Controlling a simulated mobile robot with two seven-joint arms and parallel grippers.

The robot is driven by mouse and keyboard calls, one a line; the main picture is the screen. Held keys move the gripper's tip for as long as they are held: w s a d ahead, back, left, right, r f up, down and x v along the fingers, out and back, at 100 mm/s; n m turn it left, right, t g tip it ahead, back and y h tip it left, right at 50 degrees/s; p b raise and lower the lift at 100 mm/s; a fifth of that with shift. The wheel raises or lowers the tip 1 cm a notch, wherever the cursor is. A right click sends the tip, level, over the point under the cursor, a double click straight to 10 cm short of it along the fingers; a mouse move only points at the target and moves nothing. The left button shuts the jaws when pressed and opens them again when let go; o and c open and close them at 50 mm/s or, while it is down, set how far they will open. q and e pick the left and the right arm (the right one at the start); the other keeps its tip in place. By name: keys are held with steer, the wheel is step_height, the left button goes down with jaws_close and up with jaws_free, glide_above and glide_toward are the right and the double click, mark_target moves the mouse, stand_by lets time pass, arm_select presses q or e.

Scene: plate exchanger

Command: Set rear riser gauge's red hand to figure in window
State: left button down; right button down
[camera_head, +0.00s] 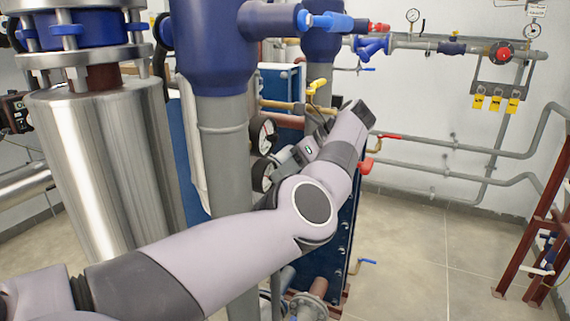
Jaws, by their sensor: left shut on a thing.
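Two round white-faced gauges sit one above the other beside the grey riser: an upper gauge (263,133) and a lower gauge (263,175). I cannot tell from this view which is the rear riser's, and their hands, figures and any window are too small to read. My left arm comes in from the left and bends back at the wrist. My left gripper (279,163) is at the lower gauge's right side, shut on a small part there. The fingertips and what they hold are mostly hidden. My right gripper is not in view.
A thick grey and blue riser pipe (226,150) stands just left of the gauges. A large steel cylinder (105,165) is further left. A yellow-handled valve (316,88) and a blue plate frame (335,240) are close to my arm.

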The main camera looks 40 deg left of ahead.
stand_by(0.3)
arm_select(q)
steer(key=c, duration=1.1)
jaws_free()
steer(key=shift+o, duration=0.2)
